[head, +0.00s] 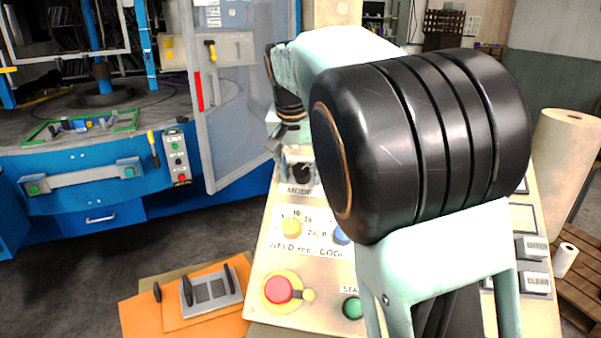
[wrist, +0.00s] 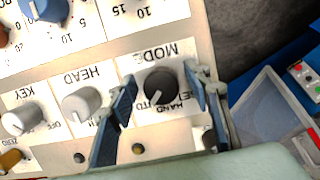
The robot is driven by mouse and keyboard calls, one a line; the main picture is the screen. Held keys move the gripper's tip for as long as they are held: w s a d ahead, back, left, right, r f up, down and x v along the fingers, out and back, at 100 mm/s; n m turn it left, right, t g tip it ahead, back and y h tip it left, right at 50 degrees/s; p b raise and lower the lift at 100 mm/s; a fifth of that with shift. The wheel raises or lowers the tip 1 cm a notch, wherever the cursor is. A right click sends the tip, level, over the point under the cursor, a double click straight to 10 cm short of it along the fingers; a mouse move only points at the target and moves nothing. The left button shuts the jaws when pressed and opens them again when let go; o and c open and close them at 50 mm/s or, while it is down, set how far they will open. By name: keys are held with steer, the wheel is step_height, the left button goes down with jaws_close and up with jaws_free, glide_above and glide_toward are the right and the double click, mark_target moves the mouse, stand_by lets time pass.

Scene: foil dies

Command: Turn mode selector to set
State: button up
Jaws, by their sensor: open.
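The mode selector is a round black knob (wrist: 160,86) under a "MODE" label in the wrist view. A pale pointer line on it faces the lower side of the picture, near the "HAND" and partly hidden "AUTO" lettering. More lettering at its right is partly covered by a finger, so I cannot read it fully. My gripper (wrist: 161,76) is open, with one blue-grey finger on each side of the knob and gaps visible between. I cannot tell the height of the fingertips above the panel. In the head view the knob (head: 302,173) shows just below my gripper (head: 288,152).
White knobs for "HEAD" (wrist: 82,104) and "KEY" (wrist: 22,118) stand left of the selector in the wrist view. A red emergency button (head: 279,290), a yellow knob (head: 291,228) and a green button (head: 352,308) are lower on the panel. A blue machine (head: 70,220) stands at left.

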steer(key=c, duration=1.1)
steer(key=shift+c, duration=0.3)
steer(key=n+p, duration=0.2)
steer(key=shift+r+n+h, duration=0.15)
steer(key=shift+n+h, duration=0.15)
steer(key=n+h+p, duration=0.1)
steer(key=n+p, duration=0.1)
steer(key=n, duration=0.3)
steer(key=shift+d, duration=0.1)
steer(key=n+t+h+p, duration=0.1)
steer(key=n, duration=0.4)
steer(key=shift+p, duration=0.3)
steer(key=shift+w+n+t, duration=0.15)
steer(key=shift+n+t, duration=0.25)
steer(key=shift+n, duration=1.9)
steer(key=shift+o, duration=0.2)
